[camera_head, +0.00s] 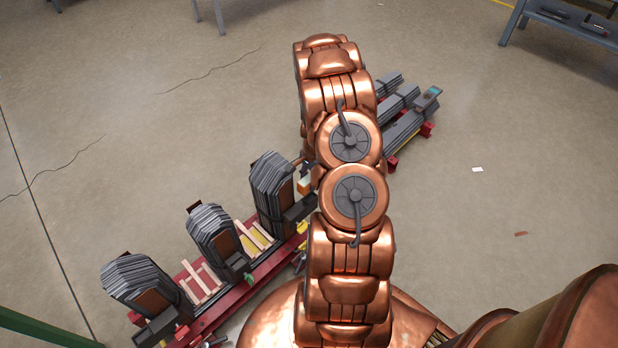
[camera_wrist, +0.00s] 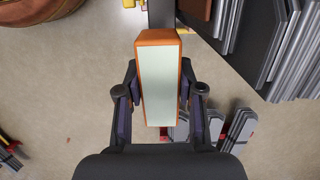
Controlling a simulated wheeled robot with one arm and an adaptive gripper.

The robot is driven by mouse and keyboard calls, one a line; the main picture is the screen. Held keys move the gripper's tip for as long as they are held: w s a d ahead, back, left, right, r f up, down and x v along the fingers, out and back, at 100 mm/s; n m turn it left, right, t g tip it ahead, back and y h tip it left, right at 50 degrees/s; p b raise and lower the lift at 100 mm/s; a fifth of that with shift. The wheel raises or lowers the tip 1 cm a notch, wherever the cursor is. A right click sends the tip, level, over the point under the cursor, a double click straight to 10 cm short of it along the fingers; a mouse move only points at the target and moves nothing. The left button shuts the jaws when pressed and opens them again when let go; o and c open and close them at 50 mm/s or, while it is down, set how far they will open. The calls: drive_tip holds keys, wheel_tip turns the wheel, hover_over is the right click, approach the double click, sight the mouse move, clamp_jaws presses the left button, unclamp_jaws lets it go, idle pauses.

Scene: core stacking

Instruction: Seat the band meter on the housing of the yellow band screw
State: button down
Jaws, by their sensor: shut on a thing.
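The band meter (camera_wrist: 158,85) is a box with orange sides and a pale grey-green face. It fills the middle of the wrist view, and a small orange end of it (camera_head: 304,186) shows in the head view beside the right-hand grey stack. My gripper (camera_wrist: 158,92) is shut on its sides, with one dark finger on each side. A dark post (camera_wrist: 161,14) shows just beyond the meter's far end; I cannot tell whether they touch. A small yellow part (camera_head: 302,227) on the red frame may belong to the yellow band screw. Its housing is not clearly visible.
Grey plate stacks (camera_head: 272,182) stand along a red frame (camera_head: 240,287) with pale wooden strips. More grey stacks (camera_head: 400,115) lie behind my arm, which hides part of the frame. In the wrist view, grey plates (camera_wrist: 285,50) rise close at the right. Open floor lies at the right.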

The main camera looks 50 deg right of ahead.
sight(309, 191)
drive_tip(key=shift+f+b, duration=0.3)
drive_tip(key=shift+f, duration=1.6)
drive_tip(key=shift+f, duration=1.2)
idle(0.5)
drive_tip(key=c, duration=0.7)
unclamp_jaws()
drive_tip(key=shift+o, duration=0.2)
drive_tip(key=shift+r, duration=0.15)
drive_tip(key=r, duration=0.4)
drive_tip(key=d+r, duration=0.1)
drive_tip(key=r, duration=0.6)
drive_tip(key=shift+d+r, duration=0.35)
drive_tip(key=shift+d, duration=0.05)
